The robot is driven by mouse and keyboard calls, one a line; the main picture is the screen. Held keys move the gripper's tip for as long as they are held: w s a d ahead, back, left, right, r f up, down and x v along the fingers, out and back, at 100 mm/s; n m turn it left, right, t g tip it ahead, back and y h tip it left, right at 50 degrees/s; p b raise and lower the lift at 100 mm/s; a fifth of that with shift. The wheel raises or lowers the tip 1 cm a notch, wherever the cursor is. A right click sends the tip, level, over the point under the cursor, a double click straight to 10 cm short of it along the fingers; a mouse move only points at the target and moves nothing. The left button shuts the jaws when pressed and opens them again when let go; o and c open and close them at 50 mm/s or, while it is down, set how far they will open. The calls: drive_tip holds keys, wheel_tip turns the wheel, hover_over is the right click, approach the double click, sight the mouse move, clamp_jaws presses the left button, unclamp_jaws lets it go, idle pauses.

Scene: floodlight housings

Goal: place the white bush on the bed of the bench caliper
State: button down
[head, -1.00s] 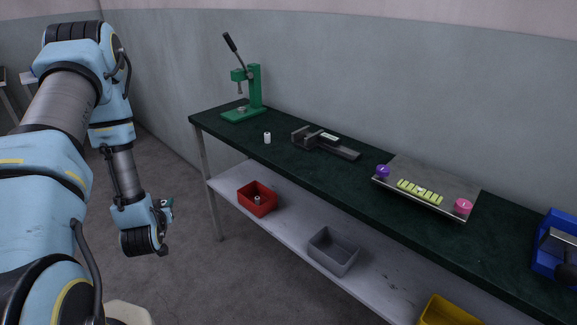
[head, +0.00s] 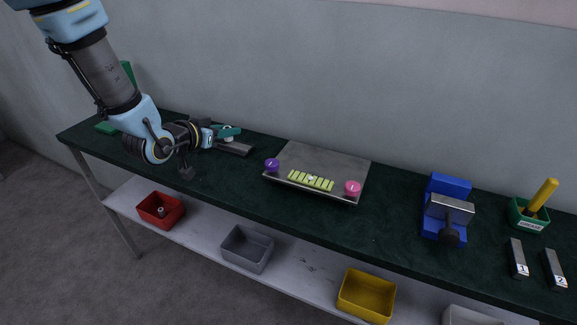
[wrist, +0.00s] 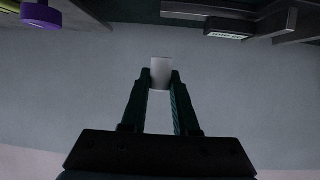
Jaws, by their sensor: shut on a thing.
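My gripper (head: 228,131) is over the left part of the bench in the head view, beside and above the bench caliper. In the wrist view my gripper (wrist: 160,82) is shut on the white bush (wrist: 161,68), a pale cylinder between the fingertips. The bush is held clear, with the grey wall behind it. The dark grey bench caliper (head: 235,149) lies partly hidden behind my gripper in the head view. Its grey metal parts and a labelled block (wrist: 230,29) show at the upper right of the wrist view, apart from the bush.
A sloped grey panel with yellow blocks (head: 311,181), a purple knob (head: 271,165) and a pink knob (head: 352,188) stands right of the caliper. A blue vise (head: 446,208) is farther right. A green press (head: 127,75) is mostly behind my arm. Bins sit on the lower shelf.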

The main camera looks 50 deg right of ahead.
sight(241, 168)
drive_tip(key=shift+m+g, duration=0.3)
drive_tip(key=shift+g, duration=0.1)
drive_tip(key=shift+s+d+f+p, duration=0.25)
drive_tip(key=shift+f+p, duration=0.15)
drive_tip(key=shift+f, duration=1.15)
drive_tip(key=shift+s+d+f+p, duration=0.25)
drive_tip(key=shift+s+f+p, duration=0.1)
drive_tip(key=shift+f, duration=1.15)
drive_tip(key=shift+s+d+f+p, duration=0.25)
drive_tip(key=shift+f+p, duration=0.15)
drive_tip(key=shift+f, duration=1.15)
drive_tip(key=shift+f, duration=0.15)
drive_tip(key=c, duration=0.7)
unclamp_jaws()
drive_tip(key=shift+o, duration=0.2)
